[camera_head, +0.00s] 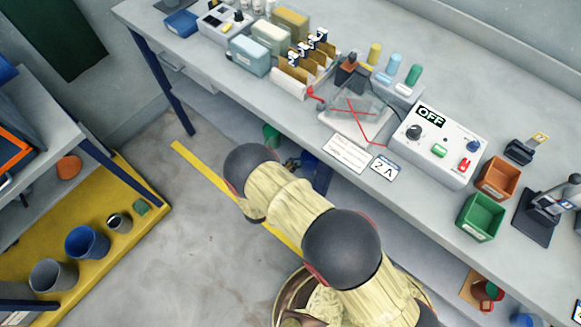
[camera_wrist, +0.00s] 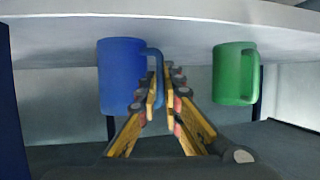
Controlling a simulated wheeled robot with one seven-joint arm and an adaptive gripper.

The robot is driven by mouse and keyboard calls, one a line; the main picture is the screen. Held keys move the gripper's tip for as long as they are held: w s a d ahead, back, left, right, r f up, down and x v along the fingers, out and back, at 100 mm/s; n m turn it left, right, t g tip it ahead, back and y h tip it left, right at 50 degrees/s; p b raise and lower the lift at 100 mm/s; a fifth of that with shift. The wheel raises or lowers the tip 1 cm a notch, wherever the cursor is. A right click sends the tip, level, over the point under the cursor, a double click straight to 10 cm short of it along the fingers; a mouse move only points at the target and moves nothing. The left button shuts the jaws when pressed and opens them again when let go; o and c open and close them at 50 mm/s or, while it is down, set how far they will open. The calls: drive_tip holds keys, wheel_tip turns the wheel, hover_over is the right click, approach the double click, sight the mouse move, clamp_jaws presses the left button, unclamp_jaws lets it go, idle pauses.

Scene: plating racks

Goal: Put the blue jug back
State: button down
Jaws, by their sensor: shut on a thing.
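The blue jug (camera_wrist: 119,76) appears upright on the left of the wrist view, its handle facing right. My gripper (camera_wrist: 163,88) is shut on the handle. In the head view a blue patch of the jug (camera_head: 309,163) shows beside the bench's front edge, mostly hidden by my arm. A green jug (camera_wrist: 234,74) is right of my gripper in the wrist view, apart from it. In the head view it is a small green patch (camera_head: 271,134) near the bench edge. I cannot tell whether the blue jug's base touches anything.
The long grey bench (camera_head: 270,97) overhangs near the jugs, and its pale top edge (camera_wrist: 190,24) crosses the wrist view. The bench top carries a control box (camera_head: 455,150) and racks. A yellow-floored area (camera_head: 103,265) with pots is at left. Bare floor (camera_head: 215,245) lies between.

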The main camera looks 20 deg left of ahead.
drive_tip(key=shift+r, duration=0.1)
drive_tip(key=c, duration=2.4)
unclamp_jaws()
drive_tip(key=o, duration=0.4)
drive_tip(key=shift+o, duration=0.2)
